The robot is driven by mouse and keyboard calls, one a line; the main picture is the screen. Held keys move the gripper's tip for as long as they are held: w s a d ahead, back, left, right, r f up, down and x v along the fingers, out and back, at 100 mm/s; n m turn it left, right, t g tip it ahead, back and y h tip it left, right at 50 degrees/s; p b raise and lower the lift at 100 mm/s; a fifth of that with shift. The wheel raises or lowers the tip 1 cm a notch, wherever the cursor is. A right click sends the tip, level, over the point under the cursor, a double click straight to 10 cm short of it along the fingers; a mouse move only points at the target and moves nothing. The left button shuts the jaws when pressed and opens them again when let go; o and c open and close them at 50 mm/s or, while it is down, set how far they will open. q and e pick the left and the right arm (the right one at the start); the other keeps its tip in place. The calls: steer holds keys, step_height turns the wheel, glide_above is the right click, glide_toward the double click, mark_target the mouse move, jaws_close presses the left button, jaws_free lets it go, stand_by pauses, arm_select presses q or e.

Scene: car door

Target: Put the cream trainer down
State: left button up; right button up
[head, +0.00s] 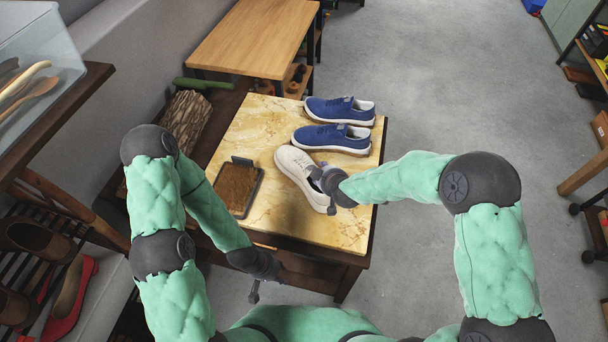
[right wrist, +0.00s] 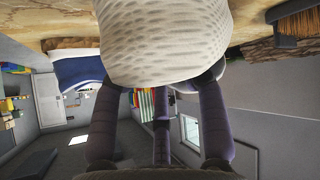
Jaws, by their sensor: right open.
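The cream trainer (head: 296,166) sits on the yellow marble-patterned tabletop (head: 255,131), its toe pointing up and left in the head view. My right gripper (head: 325,187) is at its heel end and covers part of it. In the right wrist view the cream trainer (right wrist: 165,40) fills the top middle, at the tips of my open fingers. My left gripper (head: 255,292) hangs low in front of the table, apart from the trainer; its fingers are too small to tell open from shut.
Two blue trainers (head: 332,137) (head: 340,110) lie behind the cream one. A wooden table (head: 255,38) stands beyond. Bare tabletop lies in front. Shelves with shoes (head: 70,290) stand at lower left.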

steer(key=shift+x, duration=1.05)
jaws_close()
steer(key=shift+w+r, duration=0.1)
steer(key=shift+r, duration=0.1)
